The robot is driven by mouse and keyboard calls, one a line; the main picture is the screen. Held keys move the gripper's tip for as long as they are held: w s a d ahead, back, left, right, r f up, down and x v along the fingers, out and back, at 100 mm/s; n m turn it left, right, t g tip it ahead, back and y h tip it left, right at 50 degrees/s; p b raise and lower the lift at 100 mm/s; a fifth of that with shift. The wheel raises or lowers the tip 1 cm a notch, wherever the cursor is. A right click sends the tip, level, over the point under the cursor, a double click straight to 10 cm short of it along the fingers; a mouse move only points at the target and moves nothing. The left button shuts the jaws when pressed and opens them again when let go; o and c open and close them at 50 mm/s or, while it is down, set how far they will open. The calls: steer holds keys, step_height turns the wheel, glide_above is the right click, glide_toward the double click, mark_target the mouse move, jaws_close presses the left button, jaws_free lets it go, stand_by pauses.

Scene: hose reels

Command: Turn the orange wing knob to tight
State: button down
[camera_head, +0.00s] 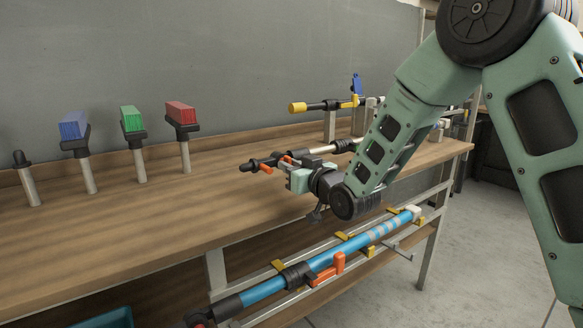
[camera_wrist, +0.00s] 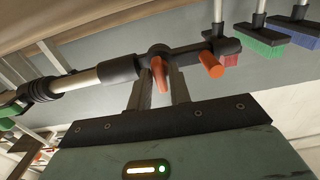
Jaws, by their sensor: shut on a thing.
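The orange wing knob (camera_wrist: 160,73) sits on a black clamp body of a horizontal pole, and its narrow wing lies between my two grey fingers in the wrist view. It also shows as a small orange bit (camera_head: 288,158) in the head view, mostly hidden by my gripper. My gripper (camera_head: 287,170) is shut on the knob, over the bench. The black and silver pole (camera_head: 321,150) runs behind my gripper. An orange peg (camera_wrist: 211,65) sticks out beside the knob, and it shows in the head view too (camera_head: 266,169). The knob's tightness cannot be read.
Blue (camera_head: 74,125), green (camera_head: 131,118) and red (camera_head: 180,112) brush heads stand on posts at the left, near a bare post (camera_head: 30,180). A yellow-tipped pole (camera_head: 312,106) is behind. A blue pole (camera_head: 265,289) with an orange lever hangs below the bench's front edge. The bench's left front is clear.

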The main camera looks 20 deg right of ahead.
steer(key=shift+f, duration=0.1)
steer(key=c, duration=1.5)
jaws_free()
steer(key=b+v, duration=0.4)
steer(key=v, duration=0.8)
steer(key=shift+f, duration=0.15)
steer(key=shift+s+b, duration=0.15)
steer(key=shift+b, duration=0.5)
